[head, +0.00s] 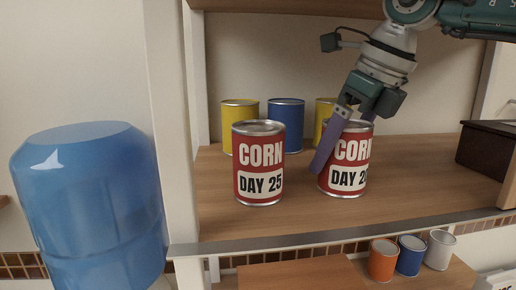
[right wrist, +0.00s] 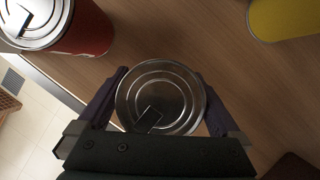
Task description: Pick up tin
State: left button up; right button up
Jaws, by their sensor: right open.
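Two red corn tins stand upright on a wooden shelf (head: 225,220). The left tin, labelled "DAY 25" (head: 259,165), is free; its lid and red side show in the right wrist view (right wrist: 90,35). The right tin (head: 350,178), its label partly hidden by a finger, has my right gripper (head: 343,142) around its top. In the right wrist view this tin's silver lid (right wrist: 160,95) lies between the two purple fingers. The gripper is open, with one finger on each side; whether they touch the tin I cannot tell. My left gripper is not in view.
Behind the corn tins stand a yellow tin (head: 240,113), a blue tin (head: 287,124) and another yellow tin (head: 324,108). A dark box (head: 488,148) is at the right. A white post (head: 172,120) and a blue water bottle (head: 88,205) are at the left. Smaller cans (head: 382,262) stand below.

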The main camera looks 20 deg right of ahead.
jog(key=shift+f, duration=0.5)
jog(key=shift+c, duration=0.4)
jog(key=shift+r, duration=0.15)
jog(key=c, duration=1.5)
